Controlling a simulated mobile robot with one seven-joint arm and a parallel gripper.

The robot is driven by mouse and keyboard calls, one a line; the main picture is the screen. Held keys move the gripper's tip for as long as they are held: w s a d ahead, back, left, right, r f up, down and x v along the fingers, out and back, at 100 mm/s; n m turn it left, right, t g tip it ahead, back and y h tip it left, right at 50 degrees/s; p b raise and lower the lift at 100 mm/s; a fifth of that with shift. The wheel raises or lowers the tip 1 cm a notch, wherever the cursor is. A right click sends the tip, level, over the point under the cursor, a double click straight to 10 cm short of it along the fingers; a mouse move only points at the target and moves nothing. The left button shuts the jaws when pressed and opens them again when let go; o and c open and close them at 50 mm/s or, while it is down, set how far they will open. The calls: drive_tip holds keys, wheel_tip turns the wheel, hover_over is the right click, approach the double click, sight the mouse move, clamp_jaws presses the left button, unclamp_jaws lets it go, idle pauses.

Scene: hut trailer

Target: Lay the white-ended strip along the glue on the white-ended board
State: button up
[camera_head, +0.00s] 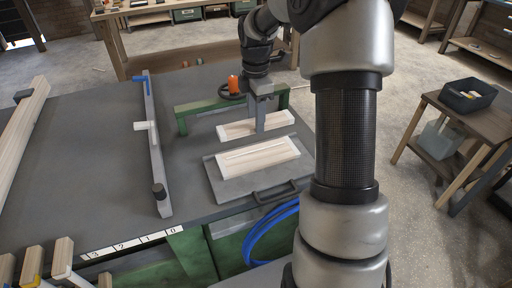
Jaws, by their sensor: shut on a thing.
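The white-ended board (274,160) is pale wood with a whitish left end. It lies on a grey tray (228,189) near the front edge of the bench. A faint line runs lengthwise on its top; I cannot make out the glue clearly. The white-ended strip (235,129), pale wood with a light left end, is just behind the tray, roughly parallel to the board. My gripper (259,127) points down and is shut on the strip near its middle. I cannot tell whether the strip touches the bench. The arm hides nothing of the board.
A green frame (186,109) with an orange object (234,84) stands close behind the strip. A grey bar with a blue end (154,155) lies to the left. The tray has a dark handle (275,191) at the front.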

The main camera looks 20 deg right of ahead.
sight(256, 151)
wheel_tip(256, 151, down, 9)
drive_tip(key=shift+f+b, duration=0.15)
drive_tip(key=shift+b, duration=0.7)
drive_tip(key=shift+f, duration=0.2)
drive_tip(key=o, duration=1.1)
wheel_tip(256, 151, up, 12)
drive_tip(key=shift+r+p, duration=0.2)
drive_tip(key=shift+p, duration=0.9)
